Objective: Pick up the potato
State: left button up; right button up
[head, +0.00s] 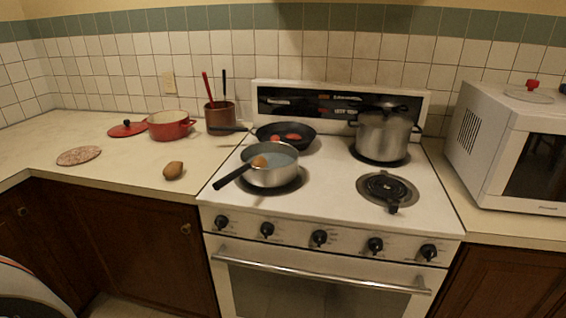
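A brown potato (173,170) lies on the light countertop, left of the stove and near the counter's front edge. A second rounded, orange-brown item (260,162) sits in the saucepan on the stove; I cannot tell whether it is also a potato. Neither of my grippers shows in the head view.
The saucepan (275,178) stands on the front left burner, its handle toward the counter. A frying pan (300,135) and a steel pot (383,138) are behind. A red pot (168,126), red lid (127,129), round trivet (79,156) and utensil crock (220,115) stand on the counter.

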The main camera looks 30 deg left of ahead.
aim_at(172, 170)
jog(key=u, duration=1.55)
